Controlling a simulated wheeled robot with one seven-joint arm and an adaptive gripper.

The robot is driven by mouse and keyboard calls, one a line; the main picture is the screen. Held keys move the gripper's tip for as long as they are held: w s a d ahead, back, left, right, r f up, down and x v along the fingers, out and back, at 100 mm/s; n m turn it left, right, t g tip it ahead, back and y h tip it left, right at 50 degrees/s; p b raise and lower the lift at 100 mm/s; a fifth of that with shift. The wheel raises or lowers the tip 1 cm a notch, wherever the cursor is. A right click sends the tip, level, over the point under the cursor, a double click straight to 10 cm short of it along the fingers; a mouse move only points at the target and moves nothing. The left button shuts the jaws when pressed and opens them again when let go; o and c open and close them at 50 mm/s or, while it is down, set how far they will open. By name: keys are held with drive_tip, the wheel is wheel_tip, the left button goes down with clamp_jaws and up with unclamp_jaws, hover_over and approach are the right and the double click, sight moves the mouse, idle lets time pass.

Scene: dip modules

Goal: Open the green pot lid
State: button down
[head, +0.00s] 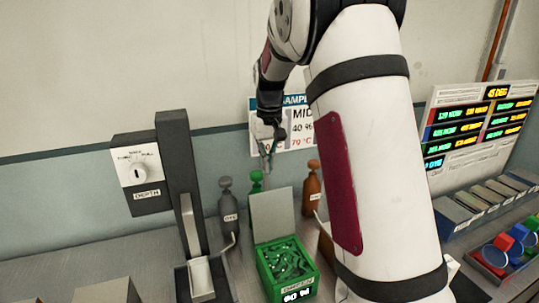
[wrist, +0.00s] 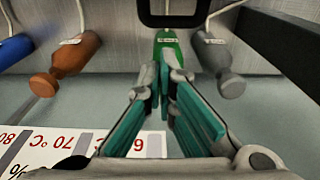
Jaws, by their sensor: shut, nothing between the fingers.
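The green pot (head: 287,266) is a square green box on the bench in the head view, with dark and pale green contents showing in its top. A pale flat panel, which looks like its lid (head: 272,215), stands upright along its back edge. My gripper (head: 267,150) is in the air above and behind the panel, apart from it, in front of the wall sign. In the wrist view my gripper (wrist: 170,75) has teal pads and its fingertips are together with nothing between them. The wrist view does not clearly show the pot.
A grey bottle (head: 229,205), a green bottle (head: 256,182) and an orange bottle (head: 312,188) stand behind the pot. A dark column (head: 174,165) with a depth dial (head: 138,172) stands left. Several coloured blocks (head: 505,248) lie at right.

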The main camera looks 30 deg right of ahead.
sight(277, 190)
drive_tip(key=s+f, duration=0.1)
drive_tip(key=s+f+p, duration=0.1)
drive_tip(key=f, duration=0.1)
drive_tip(key=s+f+p, duration=0.1)
drive_tip(key=shift+a+f, duration=0.2)
drive_tip(key=shift+a, duration=0.05)
drive_tip(key=shift+s+a, duration=0.1)
drive_tip(key=shift+s, duration=0.15)
drive_tip(key=shift+s+a+r+p, duration=0.15)
drive_tip(key=shift+s+r+p, duration=0.15)
drive_tip(key=shift+s+p, duration=0.4)
drive_tip(key=shift+s+a+r+p, duration=0.15)
drive_tip(key=shift+s+r+p, duration=0.2)
drive_tip(key=shift+s, duration=0.55)
drive_tip(key=shift+w+f, duration=0.15)
